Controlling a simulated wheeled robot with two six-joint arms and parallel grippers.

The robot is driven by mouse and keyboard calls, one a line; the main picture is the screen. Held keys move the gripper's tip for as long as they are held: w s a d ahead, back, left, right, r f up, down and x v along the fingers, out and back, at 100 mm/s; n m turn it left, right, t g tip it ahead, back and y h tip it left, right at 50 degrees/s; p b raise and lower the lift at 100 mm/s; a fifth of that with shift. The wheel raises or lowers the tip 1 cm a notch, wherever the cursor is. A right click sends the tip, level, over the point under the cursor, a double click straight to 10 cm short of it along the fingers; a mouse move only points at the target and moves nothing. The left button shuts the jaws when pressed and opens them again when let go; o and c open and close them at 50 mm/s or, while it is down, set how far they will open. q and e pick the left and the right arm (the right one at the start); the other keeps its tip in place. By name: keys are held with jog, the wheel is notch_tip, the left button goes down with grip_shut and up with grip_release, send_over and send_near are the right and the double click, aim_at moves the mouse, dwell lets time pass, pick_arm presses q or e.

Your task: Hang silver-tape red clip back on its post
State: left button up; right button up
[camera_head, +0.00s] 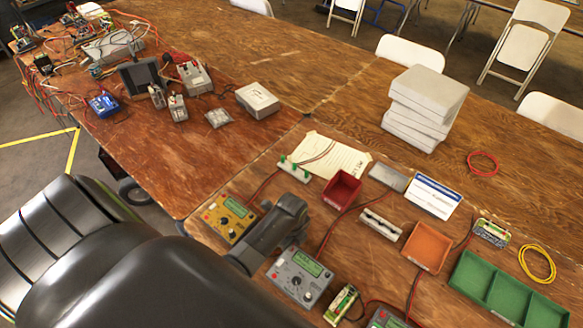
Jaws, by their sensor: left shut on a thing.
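My left gripper (293,237) comes in from the lower left and points down beside the grey charger. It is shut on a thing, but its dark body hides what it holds. I cannot make out the silver-tape red clip anywhere. A white strip with small green posts (294,170) lies beyond the gripper. A pale strip with dark slots (380,224) lies to its right. I cannot tell which post belongs to the clip. Red leads run from near the yellow charger (228,217) and the grey charger (300,277). My right gripper is not in view.
A red tray (342,189), an orange tray (427,247) and a green divided tray (507,291) stand on the near table. A white box stack (424,107) is farther back. A green charger (386,318) and battery pack (341,305) are near the front edge.

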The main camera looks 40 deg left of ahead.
pick_arm(q)
jog(key=o, duration=0.8)
jog(key=shift+o, duration=0.4)
jog(key=shift+o, duration=0.9)
jog(key=shift+r, duration=3.75)
